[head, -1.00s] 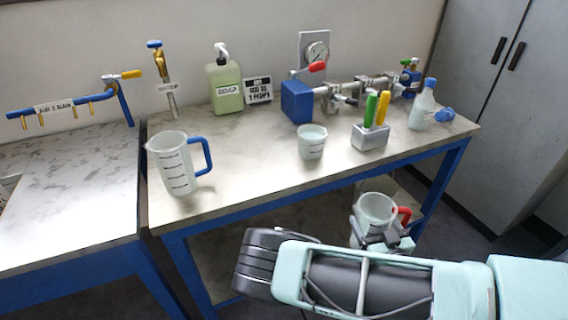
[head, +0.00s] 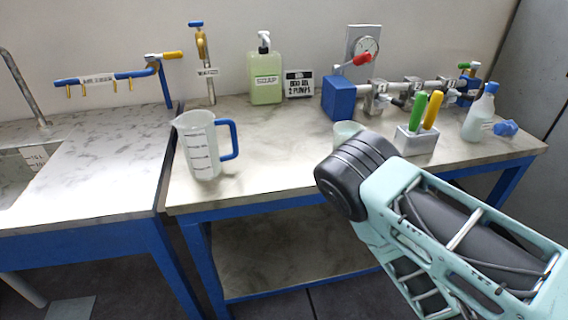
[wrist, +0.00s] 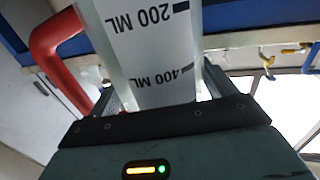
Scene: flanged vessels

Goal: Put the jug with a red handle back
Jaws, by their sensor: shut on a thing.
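The jug with a red handle (wrist: 150,45) fills the upper middle of the wrist view, with black 200 ML and 400 ML marks that read upside down. Its red handle (wrist: 52,45) is on the left. My gripper (wrist: 155,100) is shut on this jug, with a finger on each side of its body. In the head view the gripper and this jug are hidden behind my arm. A similar jug with a blue handle (head: 200,150) stands upright on the bench at the left.
The marble-topped bench (head: 265,165) has free room right of the blue-handled jug. A small white cup (head: 346,130), tool holder (head: 415,143), wash bottle (head: 480,115), soap bottle (head: 265,75) and blue valve block (head: 340,98) stand on it. The visible lower shelf (head: 290,250) is bare.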

